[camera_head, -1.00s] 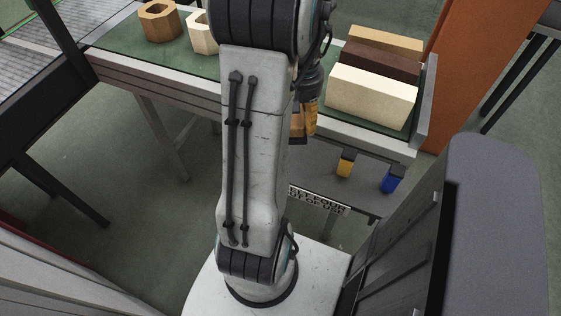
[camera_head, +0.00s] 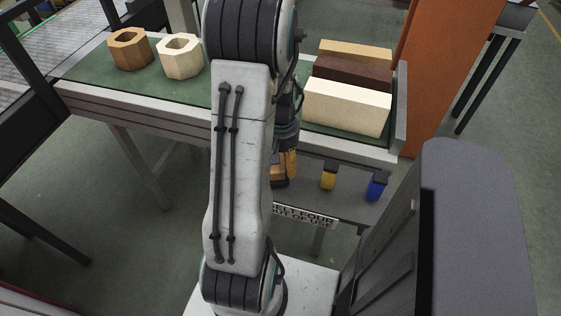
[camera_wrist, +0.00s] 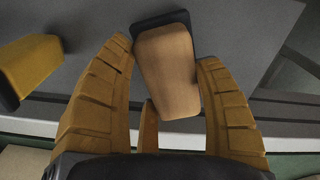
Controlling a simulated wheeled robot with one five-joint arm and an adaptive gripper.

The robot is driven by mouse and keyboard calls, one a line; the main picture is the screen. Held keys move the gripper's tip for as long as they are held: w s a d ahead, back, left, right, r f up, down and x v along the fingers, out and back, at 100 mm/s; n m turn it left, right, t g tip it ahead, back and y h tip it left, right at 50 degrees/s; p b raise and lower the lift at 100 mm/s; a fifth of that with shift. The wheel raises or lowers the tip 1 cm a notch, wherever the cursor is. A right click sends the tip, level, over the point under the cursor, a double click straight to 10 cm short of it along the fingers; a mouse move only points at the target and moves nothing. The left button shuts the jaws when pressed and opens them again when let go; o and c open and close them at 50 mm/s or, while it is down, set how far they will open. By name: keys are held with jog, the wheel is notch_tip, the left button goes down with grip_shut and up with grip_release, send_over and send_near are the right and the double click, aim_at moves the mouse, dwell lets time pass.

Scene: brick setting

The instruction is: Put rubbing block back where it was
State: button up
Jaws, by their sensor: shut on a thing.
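My gripper (camera_wrist: 165,95) is shut on a tan rubbing block (camera_wrist: 168,75) with a dark pad on its far end. In the head view my gripper (camera_head: 290,163) is beside my arm, low at the front of the table, and the tan block (camera_head: 279,172) shows only partly behind the arm. A yellow block (camera_head: 328,181) and a blue block (camera_head: 376,191), both with dark parts, are to its right at the grey lower shelf (camera_head: 345,205). The yellow block also shows at left in the wrist view (camera_wrist: 30,68).
The green-topped table (camera_head: 95,65) carries a brown hollow block (camera_head: 130,52) and a cream one (camera_head: 180,60) at left. Cream (camera_head: 346,107), dark brown (camera_head: 352,74) and tan (camera_head: 355,50) long blocks stand at right. An orange panel (camera_head: 450,65) rises beyond.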

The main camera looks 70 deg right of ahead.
jog(key=shift+f, duration=0.25)
jog(key=shift+f, duration=0.2)
jog(key=o, duration=1.2)
jog(key=shift+r, duration=0.15)
notch_tip(320, 180, up, 12)
jog(key=p, duration=0.1)
